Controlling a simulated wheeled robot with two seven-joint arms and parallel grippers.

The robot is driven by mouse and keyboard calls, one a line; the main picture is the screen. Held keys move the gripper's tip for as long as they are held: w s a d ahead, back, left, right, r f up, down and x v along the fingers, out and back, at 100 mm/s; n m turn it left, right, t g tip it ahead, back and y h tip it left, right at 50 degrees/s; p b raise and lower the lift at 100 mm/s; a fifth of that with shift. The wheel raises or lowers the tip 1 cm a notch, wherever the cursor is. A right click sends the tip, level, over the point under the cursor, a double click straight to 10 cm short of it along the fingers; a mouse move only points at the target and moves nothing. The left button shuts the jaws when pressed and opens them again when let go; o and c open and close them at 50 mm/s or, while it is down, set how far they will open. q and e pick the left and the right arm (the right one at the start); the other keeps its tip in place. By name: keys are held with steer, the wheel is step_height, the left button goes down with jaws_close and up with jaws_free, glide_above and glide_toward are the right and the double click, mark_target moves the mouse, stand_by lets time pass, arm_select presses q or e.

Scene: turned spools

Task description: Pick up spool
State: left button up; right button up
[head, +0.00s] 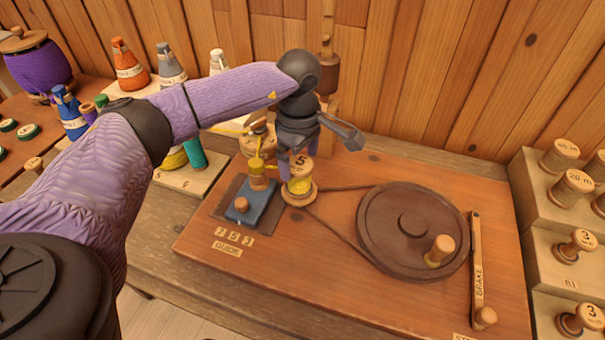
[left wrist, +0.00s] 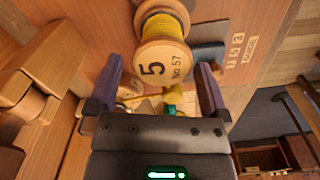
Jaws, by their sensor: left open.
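A wooden spool (head: 300,187) wound with yellow thread stands upright on the winding board, its top marked 5. In the left wrist view the spool (left wrist: 164,50) shows its end face, marked "5 No 57". My left gripper (head: 314,150) is open, over and beside the spool's top, and partly overlaps it in the head view. In the left wrist view the two fingers of my left gripper (left wrist: 158,68) are spread wide, with the spool's end just past the gap between their tips. Nothing is held. My right gripper is not in view.
A brown wheel (head: 412,230) with a belt sits right of the spool, with a brake lever (head: 476,265) beyond. A blue guide block (head: 252,205) is close on the left. Stepped racks of spools (head: 560,260) stand at right; thread cones (head: 128,68) stand at back left.

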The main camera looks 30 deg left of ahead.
mark_target(299, 168)
arm_select(q)
step_height(299, 168, down, 6)
steer(key=shift+s+r+b, duration=0.1)
steer(key=shift+r+b, duration=0.15)
steer(key=shift+b, duration=0.45)
steer(key=shift+r, duration=0.1)
steer(key=shift+c, duration=0.4)
steer(key=c, duration=1)
